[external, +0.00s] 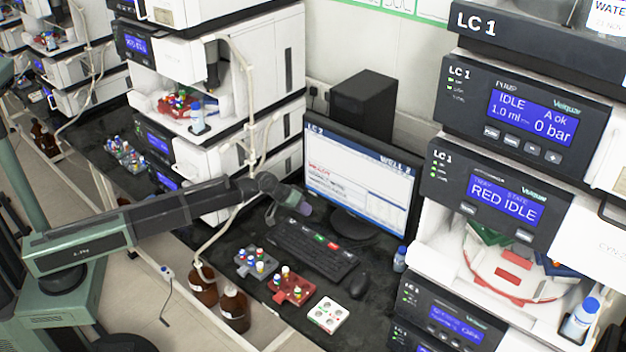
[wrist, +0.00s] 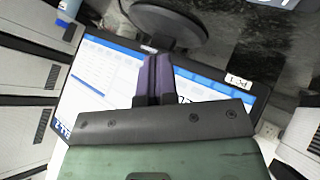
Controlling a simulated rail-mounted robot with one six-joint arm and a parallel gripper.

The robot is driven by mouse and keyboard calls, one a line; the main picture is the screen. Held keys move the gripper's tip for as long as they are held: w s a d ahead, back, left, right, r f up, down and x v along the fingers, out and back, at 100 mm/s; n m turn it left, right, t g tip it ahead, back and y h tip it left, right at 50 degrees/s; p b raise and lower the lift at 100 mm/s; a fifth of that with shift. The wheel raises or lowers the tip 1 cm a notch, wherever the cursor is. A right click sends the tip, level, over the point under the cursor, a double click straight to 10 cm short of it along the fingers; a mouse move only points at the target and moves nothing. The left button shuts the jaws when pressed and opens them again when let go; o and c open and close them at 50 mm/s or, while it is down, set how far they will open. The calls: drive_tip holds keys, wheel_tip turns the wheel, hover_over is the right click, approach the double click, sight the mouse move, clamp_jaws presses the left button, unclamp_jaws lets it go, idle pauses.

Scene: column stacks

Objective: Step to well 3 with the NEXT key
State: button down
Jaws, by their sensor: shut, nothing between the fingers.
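The monitor (external: 362,180) reads LC 2 at its top left and WELL 2 at its top right. The black keyboard (external: 298,256) lies in front of it, with a few coloured keys (external: 320,239), green and red among them, along its far side. Their labels are too small to read, so I cannot tell which is NEXT. My gripper (external: 305,209) is shut and empty, near the monitor's lower left corner and the keyboard's far left end. Its purple-grey fingers (wrist: 155,75) overlap the screen (wrist: 108,84) in the wrist view, where no keyboard shows.
A mouse (external: 359,285) lies right of the keyboard. A grey rack (external: 243,266), a red rack (external: 279,296) and a white rack (external: 328,325) stand in front. LC 1 (external: 520,190) stands at the right. Brown bottles (external: 235,318) stand below the bench edge.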

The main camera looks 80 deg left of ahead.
idle(0.3)
wheel_tip(320, 180, up, 4)
drive_tip(key=p, duration=0.4)
hover_over(305, 228)
wheel_tip(305, 228, down, 9)
drive_tip(key=b, duration=0.9)
idle(1.4)
drive_tip(key=shift+f+b, duration=0.4)
drive_tip(key=shift+f, duration=0.05)
drive_tip(key=shift+f+b, duration=0.4)
idle(0.4)
idle(0.3)
drive_tip(key=shift+r+p, duration=0.85)
